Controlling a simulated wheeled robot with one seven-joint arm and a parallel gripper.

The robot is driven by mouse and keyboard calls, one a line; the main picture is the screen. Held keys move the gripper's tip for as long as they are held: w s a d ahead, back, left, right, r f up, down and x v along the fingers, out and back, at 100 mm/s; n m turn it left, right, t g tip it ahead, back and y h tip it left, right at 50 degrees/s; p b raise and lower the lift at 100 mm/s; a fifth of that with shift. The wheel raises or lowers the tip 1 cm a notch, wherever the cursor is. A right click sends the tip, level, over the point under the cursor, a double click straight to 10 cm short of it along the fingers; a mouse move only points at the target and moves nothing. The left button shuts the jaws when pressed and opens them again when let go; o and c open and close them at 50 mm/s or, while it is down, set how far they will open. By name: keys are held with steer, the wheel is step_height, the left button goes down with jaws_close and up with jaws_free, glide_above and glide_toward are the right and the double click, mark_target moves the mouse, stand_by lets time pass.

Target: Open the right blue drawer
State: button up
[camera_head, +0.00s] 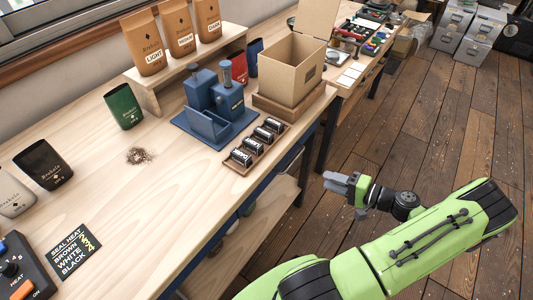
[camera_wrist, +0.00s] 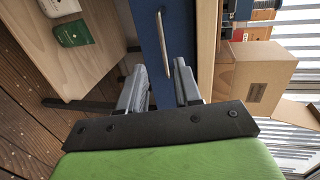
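A blue drawer front (camera_wrist: 147,30) with a long pale metal bar handle (camera_wrist: 165,40) fills the top middle of the wrist view, where the picture is turned sideways. The drawer looks shut. My gripper (camera_wrist: 158,72) is open, its two grey fingers apart with nothing between them. The handle lies beyond the fingertips, nearer the right finger, and no contact shows. In the head view my gripper (camera_head: 342,183) is in front of the bench, to the right of its edge. There the blue fronts (camera_head: 238,222) show only as a thin slanted strip, with the handles not clear.
The wooden bench (camera_head: 165,195) carries a blue tamping stand (camera_head: 215,105), a tray of small labelled tins (camera_head: 255,146) and an open cardboard box (camera_head: 290,72). A lower shelf (camera_head: 270,222) holds bags. The wooden floor (camera_head: 440,130) to the right is clear.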

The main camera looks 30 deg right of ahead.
mark_target(290, 164)
steer(key=shift+t, duration=0.3)
steer(key=b+x, duration=0.2)
steer(key=x, duration=1.3)
steer(key=shift+w+d+f+b, duration=0.15)
steer(key=shift+w+b, duration=0.1)
steer(key=shift+b, duration=0.05)
steer(key=shift+c, duration=0.3)
jaws_close()
